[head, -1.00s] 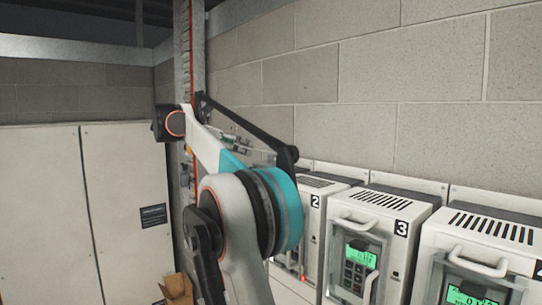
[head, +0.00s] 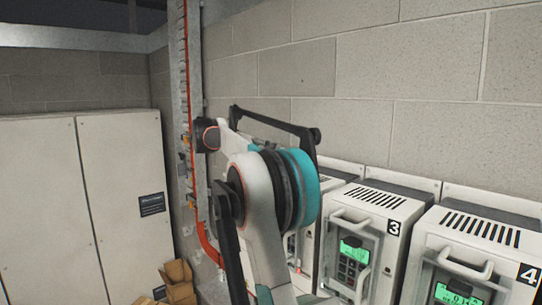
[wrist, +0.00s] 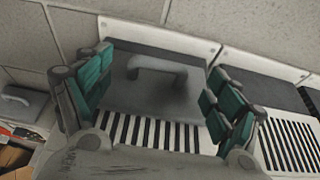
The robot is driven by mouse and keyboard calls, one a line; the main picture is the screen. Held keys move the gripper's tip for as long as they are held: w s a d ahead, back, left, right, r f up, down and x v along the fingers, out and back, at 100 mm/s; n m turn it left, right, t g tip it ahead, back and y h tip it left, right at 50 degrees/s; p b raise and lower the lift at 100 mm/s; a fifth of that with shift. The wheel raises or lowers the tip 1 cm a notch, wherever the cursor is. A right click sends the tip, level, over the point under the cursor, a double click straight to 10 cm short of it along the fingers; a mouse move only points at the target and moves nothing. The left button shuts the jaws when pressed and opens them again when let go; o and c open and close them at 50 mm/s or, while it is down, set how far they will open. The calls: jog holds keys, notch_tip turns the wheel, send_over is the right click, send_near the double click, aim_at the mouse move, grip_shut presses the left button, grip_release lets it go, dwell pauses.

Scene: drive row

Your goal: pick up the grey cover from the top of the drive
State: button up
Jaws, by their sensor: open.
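A dark grey cover (wrist: 150,88) with a raised bar handle (wrist: 156,66) lies on top of a white drive (wrist: 150,130), behind its slotted vent, in the wrist view. My gripper (wrist: 160,70) is open above it, with one teal-padded finger on each side of the handle. The fingers hold nothing, and I cannot tell how far above the cover they are. In the head view my arm hides the gripper and this cover.
Drives 3 (head: 365,235) and 4 (head: 470,255) stand to the right in the head view, against a block wall (head: 440,100). Another handled grey piece (wrist: 24,103) is at the wrist view's left. Cardboard boxes (head: 178,282) lie by the white cabinets (head: 120,190).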

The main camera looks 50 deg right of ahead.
jog(key=shift+s+d+f, duration=0.1)
jog(key=shift+d+f, duration=0.05)
jog(key=shift+d, duration=0.35)
jog(key=shift+d+f, duration=0.1)
jog(key=shift+f, duration=0.05)
jog(key=c, duration=1.2)
